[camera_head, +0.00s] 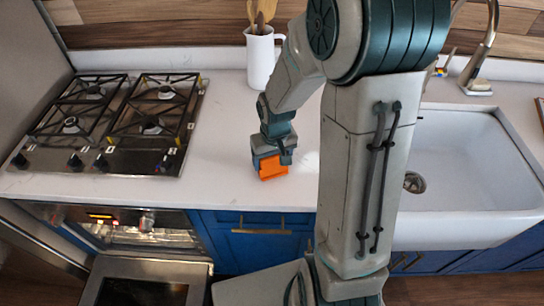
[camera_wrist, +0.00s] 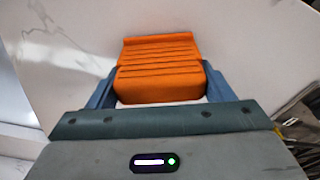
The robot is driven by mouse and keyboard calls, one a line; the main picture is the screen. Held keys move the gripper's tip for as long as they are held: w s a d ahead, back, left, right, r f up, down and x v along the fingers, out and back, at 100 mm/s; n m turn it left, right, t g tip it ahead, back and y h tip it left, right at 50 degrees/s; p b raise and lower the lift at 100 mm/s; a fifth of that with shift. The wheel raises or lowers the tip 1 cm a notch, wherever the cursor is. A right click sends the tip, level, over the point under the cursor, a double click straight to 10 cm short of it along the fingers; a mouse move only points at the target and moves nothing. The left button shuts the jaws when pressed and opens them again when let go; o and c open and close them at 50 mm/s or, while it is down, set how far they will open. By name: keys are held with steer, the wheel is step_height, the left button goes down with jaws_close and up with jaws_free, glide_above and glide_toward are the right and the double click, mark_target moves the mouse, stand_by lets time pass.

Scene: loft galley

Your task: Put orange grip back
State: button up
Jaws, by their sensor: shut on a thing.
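The orange grip (camera_head: 272,168) is a ribbed orange block. My gripper (camera_head: 268,158) is over the white counter, near its front edge, between the stove and the sink. In the wrist view my gripper (camera_wrist: 158,92) has a blue-grey finger on each side of the orange grip (camera_wrist: 158,68) and is shut on it. The grip's ribbed face shows towards the wrist camera. I cannot tell whether the grip touches the counter.
A gas stove (camera_head: 118,118) is on the left, above an oven with its door open (camera_head: 145,280). A white jug (camera_head: 261,62) with wooden utensils stands behind my gripper. A white sink (camera_head: 455,165) with a tap (camera_head: 482,50) is on the right. The counter (camera_head: 225,150) beside my gripper is clear.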

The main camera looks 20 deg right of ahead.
mark_target(275, 175)
steer(key=o, duration=1)
steer(key=r, duration=0.3)
steer(key=s+r, duration=0.1)
steer(key=r, duration=0.7)
steer(key=shift+s+r+b, duration=0.15)
steer(key=shift+b, duration=0.15)
steer(key=s+r, duration=0.2)
steer(key=s, duration=0.2)
steer(key=s+r+t, duration=0.1)
steer(key=s+r, duration=0.1)
steer(key=s, duration=0.2)
steer(key=s+r+t, duration=0.1)
steer(key=s+r, duration=0.1)
steer(key=s, duration=0.3)
steer(key=shift+s+m, duration=0.1)
steer(key=shift+m, duration=0.3)
